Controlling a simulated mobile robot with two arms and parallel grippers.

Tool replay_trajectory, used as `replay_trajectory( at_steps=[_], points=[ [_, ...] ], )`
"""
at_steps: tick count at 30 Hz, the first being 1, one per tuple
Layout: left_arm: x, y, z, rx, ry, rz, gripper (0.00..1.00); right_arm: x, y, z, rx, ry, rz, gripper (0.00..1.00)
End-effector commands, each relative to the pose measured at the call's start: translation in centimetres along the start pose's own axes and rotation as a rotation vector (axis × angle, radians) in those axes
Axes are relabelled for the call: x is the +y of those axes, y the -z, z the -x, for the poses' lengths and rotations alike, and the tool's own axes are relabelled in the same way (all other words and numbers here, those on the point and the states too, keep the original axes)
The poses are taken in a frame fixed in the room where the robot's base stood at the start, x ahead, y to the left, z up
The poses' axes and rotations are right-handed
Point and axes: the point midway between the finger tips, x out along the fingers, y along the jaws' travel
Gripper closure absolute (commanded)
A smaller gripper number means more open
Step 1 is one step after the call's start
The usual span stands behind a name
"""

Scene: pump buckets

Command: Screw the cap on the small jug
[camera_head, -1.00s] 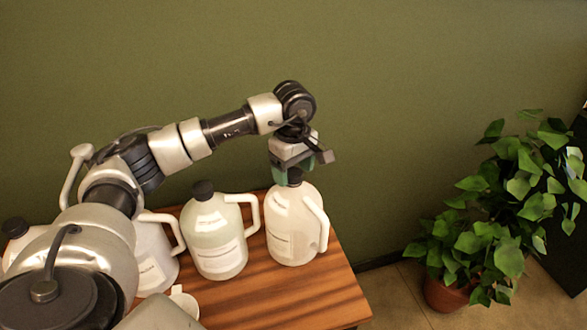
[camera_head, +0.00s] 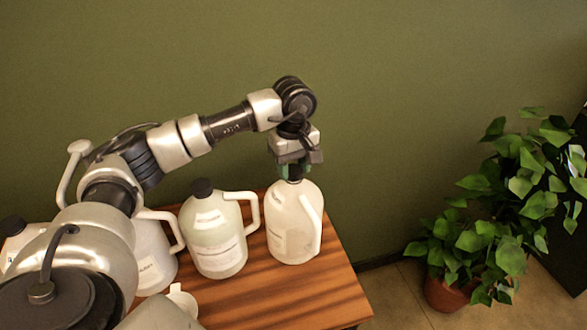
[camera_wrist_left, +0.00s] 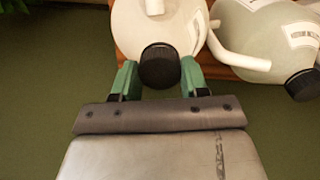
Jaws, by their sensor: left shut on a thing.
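A white jug (camera_head: 290,240) with a handle stands upright at the right end of the wooden table. Its black cap (camera_wrist_left: 159,66) sits on its neck. My left gripper (camera_head: 291,172) points down over this jug and is shut on the cap. In the left wrist view the green fingers of the gripper (camera_wrist_left: 160,78) are on both sides of the cap. My right gripper is not in view.
A pale jug with a black cap (camera_head: 213,240) stands close on the left, its handle between the two. More jugs (camera_head: 155,258) stand further left, partly behind my arm. The wooden table (camera_head: 310,295) is bare in front. A potted plant (camera_head: 490,225) is on the floor at right.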

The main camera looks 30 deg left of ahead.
Motion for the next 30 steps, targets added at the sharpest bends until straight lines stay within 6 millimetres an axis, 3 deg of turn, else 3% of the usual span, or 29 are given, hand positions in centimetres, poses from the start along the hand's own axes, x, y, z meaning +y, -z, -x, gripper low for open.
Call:
replay_trajectory(
  at_steps=[19,23,30],
  points=[
    [0.0,0.0,-0.3,0.001,0.002,-0.939,0.84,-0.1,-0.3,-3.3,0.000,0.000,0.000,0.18],
    [0.0,0.0,-0.1,0.000,0.002,-1.037,0.84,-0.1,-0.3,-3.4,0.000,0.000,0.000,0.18],
    [0.0,0.0,-0.1,-0.001,0.002,-1.049,0.84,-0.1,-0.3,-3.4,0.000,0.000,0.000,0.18]
  ],
)
